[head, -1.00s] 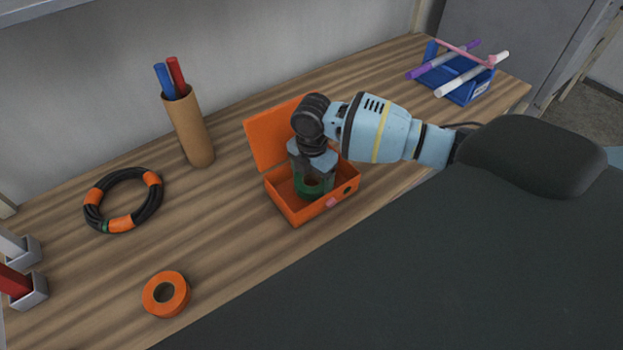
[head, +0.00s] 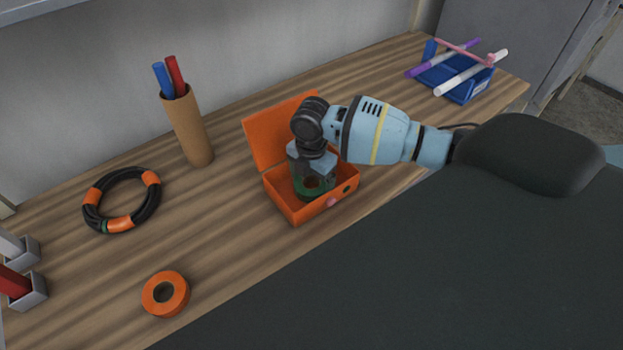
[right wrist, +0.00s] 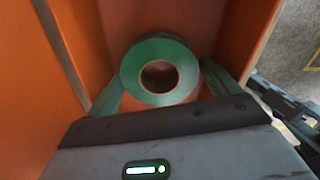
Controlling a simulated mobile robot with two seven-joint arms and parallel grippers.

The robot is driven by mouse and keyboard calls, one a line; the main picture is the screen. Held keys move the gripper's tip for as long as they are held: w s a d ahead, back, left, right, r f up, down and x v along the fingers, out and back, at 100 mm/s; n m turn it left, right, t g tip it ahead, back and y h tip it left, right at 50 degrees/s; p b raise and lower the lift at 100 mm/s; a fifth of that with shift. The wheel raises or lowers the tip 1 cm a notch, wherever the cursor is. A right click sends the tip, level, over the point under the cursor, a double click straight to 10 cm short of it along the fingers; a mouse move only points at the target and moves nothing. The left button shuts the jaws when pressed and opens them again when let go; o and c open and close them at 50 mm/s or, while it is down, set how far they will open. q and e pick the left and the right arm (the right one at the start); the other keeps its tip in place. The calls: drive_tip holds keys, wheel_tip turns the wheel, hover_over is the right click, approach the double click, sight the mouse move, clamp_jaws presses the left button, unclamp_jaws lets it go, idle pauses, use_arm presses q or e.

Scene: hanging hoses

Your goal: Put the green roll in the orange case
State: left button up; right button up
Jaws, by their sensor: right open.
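The orange case (head: 293,213) stands on the wooden bench with its lid raised at the back. The green roll (head: 309,194) is inside the case, mostly hidden by my gripper in the head view. In the right wrist view the green roll (right wrist: 160,70) lies against the orange interior with its hole facing the camera. My right gripper (head: 313,180) reaches down into the case. Its fingers (right wrist: 163,82) are open, one on each side of the roll. I cannot tell whether they touch it. My left gripper is not in view.
An orange tape roll (head: 166,294) lies at the front left. A black and orange hose ring (head: 121,201) and a cardboard tube with red and blue sticks (head: 190,128) stand left of the case. A blue holder with rods (head: 458,82) is at the back right. Bench between them is clear.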

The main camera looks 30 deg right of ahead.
sight(311, 182)
wheel_tip(311, 182, up, 12)
drive_tip(key=shift+p, duration=0.4)
drive_tip(key=shift+c, duration=0.2)
idle(0.8)
